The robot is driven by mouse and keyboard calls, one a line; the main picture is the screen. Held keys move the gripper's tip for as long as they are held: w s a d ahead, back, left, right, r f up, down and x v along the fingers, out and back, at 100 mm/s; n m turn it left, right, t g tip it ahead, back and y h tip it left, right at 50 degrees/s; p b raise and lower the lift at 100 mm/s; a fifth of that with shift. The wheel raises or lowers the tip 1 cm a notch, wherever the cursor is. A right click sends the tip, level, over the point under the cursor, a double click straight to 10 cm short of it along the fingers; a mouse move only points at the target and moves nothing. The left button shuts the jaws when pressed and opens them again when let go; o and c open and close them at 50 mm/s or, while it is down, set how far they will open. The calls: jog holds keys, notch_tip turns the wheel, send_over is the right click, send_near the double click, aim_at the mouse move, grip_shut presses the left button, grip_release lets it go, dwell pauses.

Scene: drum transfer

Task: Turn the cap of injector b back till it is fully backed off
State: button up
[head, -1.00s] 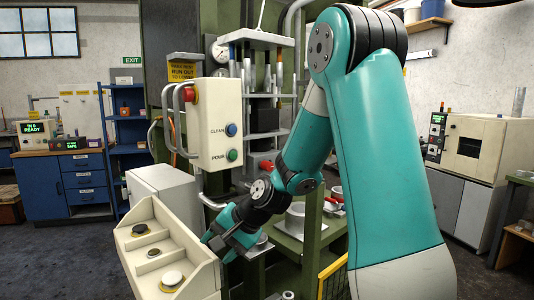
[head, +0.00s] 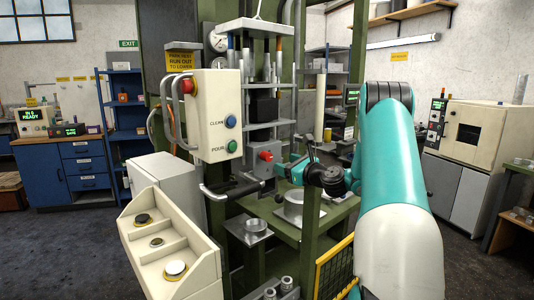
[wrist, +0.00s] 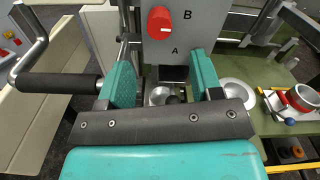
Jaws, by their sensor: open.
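No part in view is clearly marked as injector b or its cap, so I cannot tell which it is. In the wrist view my gripper (wrist: 162,72) is open, with a teal finger on each side and nothing seen held between them. In the head view my gripper (head: 283,169) is small, beside the grey box with the red knob. That red knob (wrist: 160,22) is ahead of the fingers in the wrist view, on a grey panel (wrist: 203,38) lettered A and B. It also shows in the head view (head: 266,155).
A crank with a black grip (wrist: 58,83) stands left of my gripper. A beige console (head: 165,221) with several round knobs is at front left. Two metal cylinders (head: 287,284) stand at the front. A green bench (head: 310,225) and yellow guard (head: 334,265) are near my arm.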

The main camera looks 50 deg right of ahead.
aim_at(269, 158)
jog(key=w+p, duration=0.1)
jog(key=w, duration=0.2)
jog(key=w+p, duration=0.1)
jog(key=w, duration=0.2)
jog(key=w+d+p, duration=0.1)
jog(key=w, duration=0.3)
jog(key=shift+c, duration=0.3)
jog(key=c, duration=0.9)
jog(key=shift+o, duration=0.2)
